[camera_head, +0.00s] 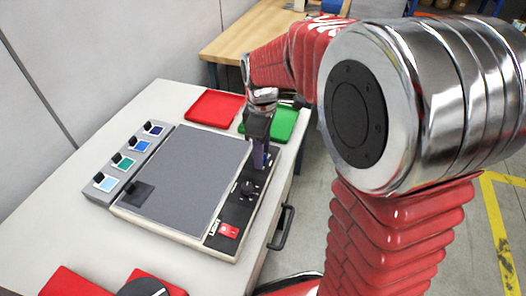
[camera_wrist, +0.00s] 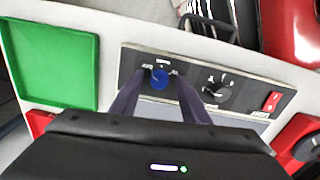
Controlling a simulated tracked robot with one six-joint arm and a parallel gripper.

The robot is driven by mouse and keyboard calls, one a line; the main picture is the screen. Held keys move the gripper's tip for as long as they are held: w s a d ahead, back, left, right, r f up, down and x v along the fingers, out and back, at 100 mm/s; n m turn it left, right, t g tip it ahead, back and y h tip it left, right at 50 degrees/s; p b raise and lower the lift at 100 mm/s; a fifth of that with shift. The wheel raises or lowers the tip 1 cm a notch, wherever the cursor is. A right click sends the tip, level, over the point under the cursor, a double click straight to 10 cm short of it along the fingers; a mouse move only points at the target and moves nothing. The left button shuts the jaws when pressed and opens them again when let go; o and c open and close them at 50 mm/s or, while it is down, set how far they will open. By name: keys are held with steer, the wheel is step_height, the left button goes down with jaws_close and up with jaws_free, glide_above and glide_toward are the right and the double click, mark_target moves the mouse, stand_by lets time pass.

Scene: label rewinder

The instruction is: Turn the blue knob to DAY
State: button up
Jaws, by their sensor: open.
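The blue knob (camera_wrist: 160,80) sits on the black control panel (camera_wrist: 128,66) of the grey machine, at the end nearest the green tray. The lettering around it is too small to read, so I cannot tell its setting. My gripper (camera_wrist: 159,72) is open, with one finger on each side of the blue knob. I cannot tell whether either finger touches it. In the head view my gripper (camera_head: 260,155) points down over the far end of the panel (camera_head: 235,205) and hides the blue knob.
A black knob (camera_wrist: 218,86) and a red switch (camera_wrist: 271,101) share the panel. A green tray (camera_head: 287,124) and a red tray (camera_head: 213,106) lie behind the machine. Several coloured squares (camera_head: 123,163) line its left side. A handle (camera_head: 283,228) juts from the table's side.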

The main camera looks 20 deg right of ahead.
step_height(320, 180, up, 14)
steer(key=shift+f, duration=0.2)
stand_by(0.4)
stand_by(0.4)
steer(key=s+f+m+t, duration=0.3)
steer(key=s+m+t, duration=0.2)
steer(key=s+m, duration=0.6)
steer(key=s, duration=0.7)
steer(key=shift+f+m+t, duration=0.2)
steer(key=shift+m+t, duration=0.1)
steer(key=shift+m, duration=0.1)
